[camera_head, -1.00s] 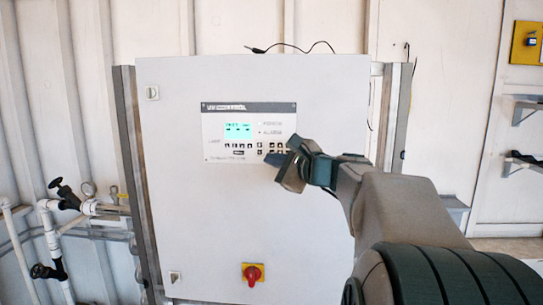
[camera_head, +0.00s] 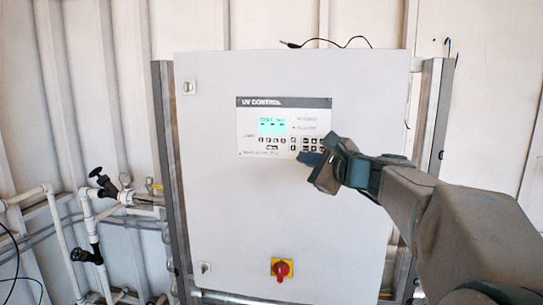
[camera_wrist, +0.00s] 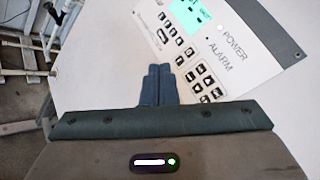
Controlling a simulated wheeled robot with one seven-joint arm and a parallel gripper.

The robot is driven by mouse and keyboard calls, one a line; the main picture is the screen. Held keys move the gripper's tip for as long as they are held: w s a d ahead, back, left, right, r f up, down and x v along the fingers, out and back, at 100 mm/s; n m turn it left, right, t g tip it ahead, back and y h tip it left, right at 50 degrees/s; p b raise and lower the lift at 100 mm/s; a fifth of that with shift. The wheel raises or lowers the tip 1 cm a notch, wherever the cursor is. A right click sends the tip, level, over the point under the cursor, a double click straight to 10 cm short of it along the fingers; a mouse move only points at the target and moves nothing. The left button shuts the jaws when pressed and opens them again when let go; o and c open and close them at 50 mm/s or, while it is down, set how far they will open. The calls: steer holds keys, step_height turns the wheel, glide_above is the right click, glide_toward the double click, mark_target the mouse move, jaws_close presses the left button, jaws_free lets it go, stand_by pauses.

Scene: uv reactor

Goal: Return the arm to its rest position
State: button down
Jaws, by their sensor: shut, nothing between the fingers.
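My gripper (camera_head: 312,160) is at the lower right of the control panel (camera_head: 284,130) in the head view, with my arm reaching in from the right. In the wrist view its two blue-grey fingers (camera_wrist: 158,86) lie side by side, shut, with nothing between them. The panel's keypad (camera_wrist: 185,55) shows just beyond the fingertips; I cannot tell whether they touch it. The lit green screen (camera_head: 271,126) is in view, and my gripper hides part of the panel's lower right corner.
The panel is on a large pale cabinet (camera_head: 225,215) with a red and yellow rotary switch (camera_head: 282,269) low on its door. White pipes (camera_head: 92,235) with black-handled valves stand at the left. A dark cable (camera_head: 335,42) lies on the cabinet top.

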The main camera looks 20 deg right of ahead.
steer(key=s+a+f+n+g+y, duration=0.2)
steer(key=s+a+f+n+g, duration=0.25)
steer(key=a+f+n, duration=0.5)
steer(key=s+a+f+n+g+h, duration=0.2)
steer(key=s+a+f+n+g, duration=0.2)
steer(key=s+f+n, duration=0.3)
steer(key=s+a+f+n+g+h, duration=0.3)
steer(key=s+f+n, duration=0.4)
steer(key=s+f, duration=0.3)
step_height(320, 180, down, 3)
steer(key=shift+a+r+g+h, duration=0.1)
steer(key=shift+a+g+h, duration=0.2)
steer(key=shift+a+g, duration=0.7)
